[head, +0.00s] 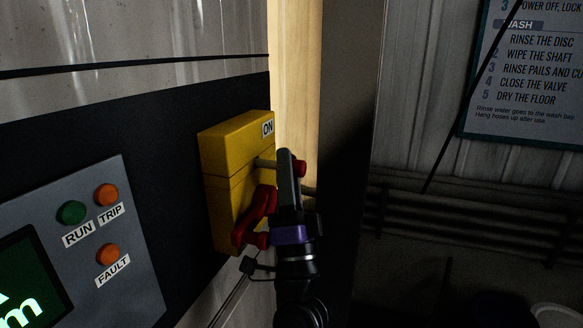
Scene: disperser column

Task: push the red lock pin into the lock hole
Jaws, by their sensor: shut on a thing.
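The yellow switch box (222,150), labelled ON, is on the dark panel at the centre. A red handle (259,212) is on its front, partly behind my gripper. My gripper (288,166) points upward in front of the box and is shut on the red lock pin (301,168). The pin's red head shows to the right of the fingers and its pale shaft to the left, pointing at the box face. The shaft's left end meets the box in the picture; I cannot tell whether it touches or enters the hole. The lock hole is not clearly visible.
A control panel (140,262) with RUN, TRIP and FAULT lamps is at the lower left. A small dark tag (248,266) on a cord hangs below the box. A wash sign (530,70) is on the far right wall. The space right of my gripper looks clear.

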